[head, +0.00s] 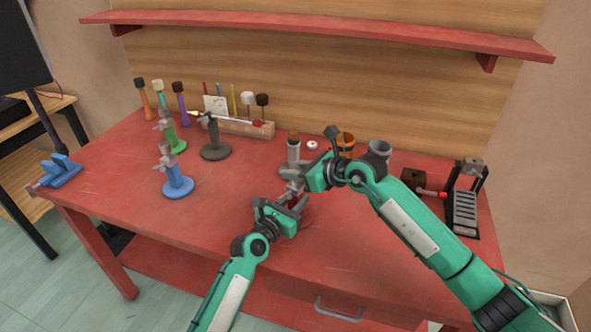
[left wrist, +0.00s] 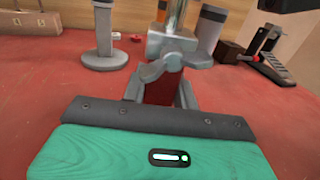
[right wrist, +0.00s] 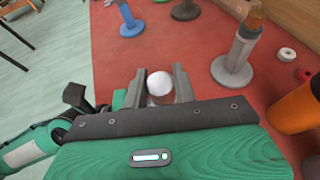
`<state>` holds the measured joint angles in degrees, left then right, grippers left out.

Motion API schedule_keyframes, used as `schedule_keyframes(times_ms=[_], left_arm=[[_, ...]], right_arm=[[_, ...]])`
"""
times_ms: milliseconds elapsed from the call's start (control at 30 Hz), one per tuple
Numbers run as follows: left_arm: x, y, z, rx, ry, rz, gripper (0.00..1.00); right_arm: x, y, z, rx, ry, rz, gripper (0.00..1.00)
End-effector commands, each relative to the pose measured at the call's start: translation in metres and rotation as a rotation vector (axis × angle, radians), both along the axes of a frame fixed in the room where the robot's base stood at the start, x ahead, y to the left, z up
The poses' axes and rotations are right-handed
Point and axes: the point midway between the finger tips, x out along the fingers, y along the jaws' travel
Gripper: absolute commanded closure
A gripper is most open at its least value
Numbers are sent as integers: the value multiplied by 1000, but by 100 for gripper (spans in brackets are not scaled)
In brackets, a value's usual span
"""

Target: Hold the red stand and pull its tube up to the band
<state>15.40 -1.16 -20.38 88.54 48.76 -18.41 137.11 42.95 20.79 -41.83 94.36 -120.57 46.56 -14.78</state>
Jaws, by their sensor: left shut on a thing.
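The red stand (left wrist: 186,96) shows as a red post under a grey clamp collar (left wrist: 178,46) with a side lever. Its silver tube (left wrist: 177,14) rises out of the collar, upright. My left gripper (head: 298,204) is shut on the red post below the collar; its fingers also show in the left wrist view (left wrist: 165,92). My right gripper (head: 302,180) is above the collar. In the right wrist view the tube's pale round top (right wrist: 159,83) sits between its fingers (right wrist: 157,85), with narrow gaps beside it. The stand's base is hidden, and I cannot make out a band.
Blue (head: 177,186), green (head: 172,143) and black (head: 214,150) stands are at the left of the red table (head: 120,220). Behind my grippers are a grey stand (right wrist: 237,58), an orange cup (right wrist: 297,106) and a grey cup (head: 379,149). A pedal (head: 463,210) stands at the right.

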Motion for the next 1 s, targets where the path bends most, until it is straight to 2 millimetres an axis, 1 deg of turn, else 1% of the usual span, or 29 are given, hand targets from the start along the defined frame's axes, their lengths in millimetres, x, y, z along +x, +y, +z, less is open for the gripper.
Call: schedule_keyframes(times_ms=[133,200,267,433,500,567,700,933,967,1000], left_arm=[[0,0,0,0,0,0,100],[0,0,0,0,0,0,100],[0,0,0,1,-1,0,100],[0,1,-3,3,4,1,100],[0,1,-4,4,6,1,100],[0,1,-4,4,7,0,100],[-1,1,-5,4,8,0,100],[-1,1,-6,4,10,-1,100],[-1,1,-6,4,10,-1,100],[-1,1,-6,4,10,-1,100]], right_arm=[[0,-1,1,0,0,-1,100],[1,-1,7,0,-2,-1,100],[1,-1,17,1,-5,-1,100],[1,0,59,3,-10,0,100],[1,0,71,4,-10,0,100],[1,0,79,4,-9,0,100],[1,0,86,5,-9,0,100],[1,0,86,6,-11,-1,100],[1,0,86,6,-11,-1,67],[1,0,86,5,-10,-1,59]])
